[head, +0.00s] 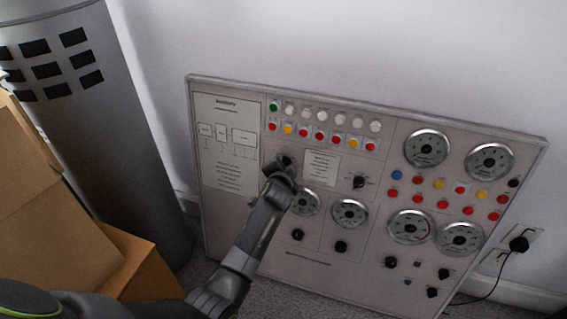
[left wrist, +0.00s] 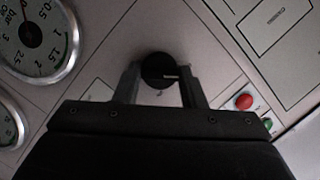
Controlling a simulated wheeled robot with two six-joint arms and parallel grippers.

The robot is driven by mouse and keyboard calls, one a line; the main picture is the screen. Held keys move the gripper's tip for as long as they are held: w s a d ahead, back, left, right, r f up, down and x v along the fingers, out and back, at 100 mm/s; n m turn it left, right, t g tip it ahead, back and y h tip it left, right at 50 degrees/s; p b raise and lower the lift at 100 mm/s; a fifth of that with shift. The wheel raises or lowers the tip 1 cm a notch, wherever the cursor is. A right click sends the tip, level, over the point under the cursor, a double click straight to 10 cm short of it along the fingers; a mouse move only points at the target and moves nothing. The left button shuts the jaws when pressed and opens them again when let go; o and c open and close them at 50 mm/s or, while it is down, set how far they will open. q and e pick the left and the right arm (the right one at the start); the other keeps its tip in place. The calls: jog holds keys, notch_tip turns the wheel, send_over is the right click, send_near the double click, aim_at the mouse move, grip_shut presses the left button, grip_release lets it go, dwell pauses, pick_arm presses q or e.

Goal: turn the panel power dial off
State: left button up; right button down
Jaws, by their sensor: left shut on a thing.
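The control panel (head: 400,152) leans against the wall, with gauges, coloured buttons and several black dials. My left gripper (head: 281,168) is at one black dial in the panel's upper left part, right of the printed diagram sheet. In the left wrist view the black dial (left wrist: 160,71) sits between the two fingers of my left gripper (left wrist: 159,84), and they are shut on it. A light mark on the dial's face points to the right in that view. In the head view the gripper mostly hides this dial. My right gripper is not in view.
Another black dial (head: 359,182) is to the right on the panel. A round gauge (head: 304,202) lies close to my left gripper. Cardboard boxes (head: 60,215) and a grey cylinder (head: 105,120) stand at the left. A plug (head: 519,243) with a cable is at the right.

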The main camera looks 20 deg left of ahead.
pick_arm(q)
jog(key=shift+a+n+p, duration=0.1)
jog(key=shift+n+p, duration=0.25)
jog(key=shift+n, duration=0.15)
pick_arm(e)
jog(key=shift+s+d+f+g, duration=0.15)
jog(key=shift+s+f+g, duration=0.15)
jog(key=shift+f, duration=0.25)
pick_arm(q)
jog(key=o, duration=1)
